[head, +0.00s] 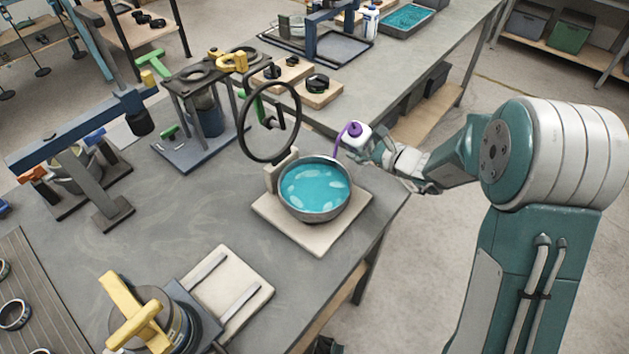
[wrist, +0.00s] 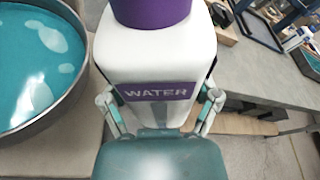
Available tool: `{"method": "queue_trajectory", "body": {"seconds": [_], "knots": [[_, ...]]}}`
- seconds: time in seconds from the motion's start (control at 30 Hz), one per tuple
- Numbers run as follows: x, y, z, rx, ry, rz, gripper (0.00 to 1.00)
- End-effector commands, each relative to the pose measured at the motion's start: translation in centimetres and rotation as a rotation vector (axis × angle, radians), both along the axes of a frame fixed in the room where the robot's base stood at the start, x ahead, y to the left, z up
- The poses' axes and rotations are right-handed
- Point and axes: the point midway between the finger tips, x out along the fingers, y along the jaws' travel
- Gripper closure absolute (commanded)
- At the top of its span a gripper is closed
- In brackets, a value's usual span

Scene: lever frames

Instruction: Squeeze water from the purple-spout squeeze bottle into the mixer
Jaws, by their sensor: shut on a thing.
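The squeeze bottle (head: 357,137) is white with a purple spout (head: 345,133) that curves down toward the mixer bowl. In the wrist view the bottle (wrist: 157,52) fills the middle, with a purple label reading "WATER". My gripper (head: 375,145) is shut on the bottle's sides; its fingers (wrist: 160,105) also show at both sides of it in the wrist view. The mixer is a round metal bowl (head: 315,214) holding teal liquid with pale patches, on a pale square base. The bottle is right of and above the bowl's far rim. I cannot tell whether water is flowing.
A dark wheel (head: 271,158) stands upright just left of the bowl. A yellow-handled device (head: 137,308) and a pale board (head: 228,287) are at the near left. Wooden blocks with black knobs (head: 318,87) are behind. The grey tabletop (head: 200,215) is clear left of the mixer.

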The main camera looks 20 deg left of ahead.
Motion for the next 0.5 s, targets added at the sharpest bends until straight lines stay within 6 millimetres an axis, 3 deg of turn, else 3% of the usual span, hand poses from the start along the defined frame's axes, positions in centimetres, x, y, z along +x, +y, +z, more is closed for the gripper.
{"method": "queue_trajectory", "body": {"seconds": [0.17, 0.5], "knots": [[0.0, 0.0, 0.2, 0.001, -0.002, 0.0, 0.47], [0.0, 0.0, 2.4, 0.001, -0.003, 0.0, 0.47]]}}
